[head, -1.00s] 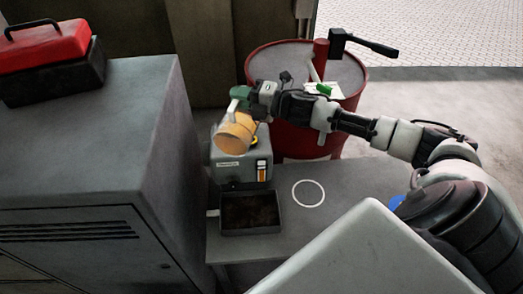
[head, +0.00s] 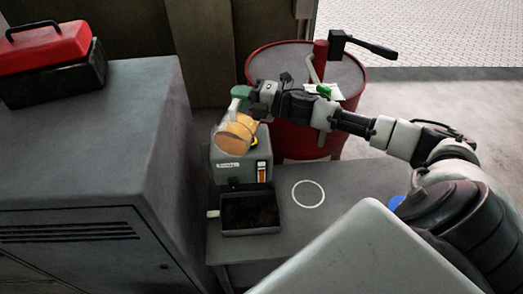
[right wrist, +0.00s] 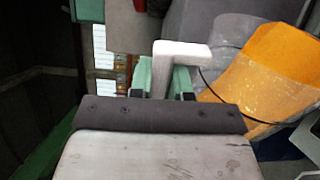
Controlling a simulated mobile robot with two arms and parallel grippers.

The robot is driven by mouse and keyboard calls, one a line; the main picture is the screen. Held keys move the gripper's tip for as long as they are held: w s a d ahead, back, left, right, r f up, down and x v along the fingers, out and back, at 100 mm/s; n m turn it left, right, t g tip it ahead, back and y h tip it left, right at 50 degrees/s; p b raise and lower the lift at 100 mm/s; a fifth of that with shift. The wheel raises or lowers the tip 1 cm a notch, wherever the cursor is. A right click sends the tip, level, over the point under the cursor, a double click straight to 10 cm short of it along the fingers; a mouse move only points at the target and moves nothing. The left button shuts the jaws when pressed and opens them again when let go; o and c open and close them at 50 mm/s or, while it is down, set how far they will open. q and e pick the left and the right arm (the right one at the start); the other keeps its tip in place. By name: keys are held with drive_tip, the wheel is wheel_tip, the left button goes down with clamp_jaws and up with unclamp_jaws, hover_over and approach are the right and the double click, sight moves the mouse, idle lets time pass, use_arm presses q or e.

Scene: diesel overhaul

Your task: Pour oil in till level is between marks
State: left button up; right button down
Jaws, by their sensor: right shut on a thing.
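My right gripper (head: 240,98), with green fingers, is shut on the handle of a clear jug (head: 236,135) of orange oil. The jug is tilted over the top of a grey box-shaped unit (head: 229,172). In the right wrist view the pale handle (right wrist: 185,48) sits between the green fingers, and the orange oil (right wrist: 262,75) lies along the tilted jug's side. A narrow sight gauge (head: 262,172) on the unit's front shows orange; its marks are too small to read. The jug hides the filling opening and any stream. My left gripper is not in view.
A dark open tray (head: 250,229) stands in front of the unit on the grey bench (head: 325,185). A white ring (head: 308,193) marks clear bench to the right. A red drum (head: 290,141) stands behind, a grey cabinet (head: 150,115) with a red toolbox (head: 45,45) at left.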

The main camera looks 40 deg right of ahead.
sight(236, 110)
drive_tip(key=shift+r, duration=0.1)
idle(0.3)
drive_tip(key=s+a+f+n+b, duration=0.2)
drive_tip(key=b, duration=0.1)
drive_tip(key=shift+a+f+n+b, duration=0.15)
drive_tip(key=shift+a+n+b, duration=0.15)
drive_tip(key=shift+a, duration=0.1)
drive_tip(key=shift+r, duration=0.2)
